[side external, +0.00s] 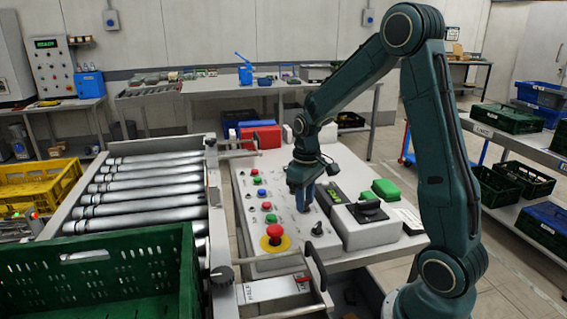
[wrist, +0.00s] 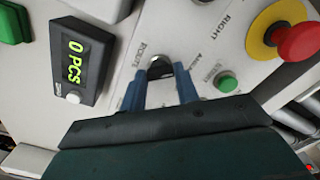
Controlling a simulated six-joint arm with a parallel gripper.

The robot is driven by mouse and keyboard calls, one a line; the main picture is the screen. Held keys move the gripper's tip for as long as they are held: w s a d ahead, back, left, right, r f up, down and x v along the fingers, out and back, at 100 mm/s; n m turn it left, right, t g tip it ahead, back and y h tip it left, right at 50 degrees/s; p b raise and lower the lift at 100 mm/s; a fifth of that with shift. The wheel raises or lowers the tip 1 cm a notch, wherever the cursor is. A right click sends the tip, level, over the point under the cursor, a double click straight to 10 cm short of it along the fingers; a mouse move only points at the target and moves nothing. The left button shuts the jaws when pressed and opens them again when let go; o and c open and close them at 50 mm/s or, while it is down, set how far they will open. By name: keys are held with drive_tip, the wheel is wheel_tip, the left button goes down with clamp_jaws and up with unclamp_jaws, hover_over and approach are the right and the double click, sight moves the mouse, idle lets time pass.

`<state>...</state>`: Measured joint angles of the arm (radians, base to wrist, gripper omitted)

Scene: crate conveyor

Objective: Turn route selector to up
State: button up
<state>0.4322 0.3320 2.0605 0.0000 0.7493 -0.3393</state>
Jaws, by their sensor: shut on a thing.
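The route selector (wrist: 160,69) is a small dark knob on the pale control panel, beside a printed label reading ROUTE in the wrist view. My gripper (wrist: 160,84) is shut on this knob, with one blue finger on each side of it. In the side view my gripper (side external: 301,206) points down onto the panel (side external: 247,197) and hides the knob. Which way the knob points is hard to tell, as the fingers cover much of it.
A red emergency button on a yellow ring (side external: 274,238) and a black knob (side external: 317,229) sit near my gripper. A counter (wrist: 80,58) reads 0 PCS. A roller conveyor (side external: 150,190) and green crate (side external: 110,270) are left.

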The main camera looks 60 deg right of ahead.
drive_tip(key=m, duration=0.3)
drive_tip(key=shift+m, duration=0.4)
drive_tip(key=m, duration=0.4)
drive_tip(key=shift+m, duration=0.3)
drive_tip(key=m, duration=0.4)
drive_tip(key=shift+m, duration=2.2)
drive_tip(key=shift+r, duration=0.1)
drive_tip(key=o, duration=1)
drive_tip(key=shift+r, duration=0.1)
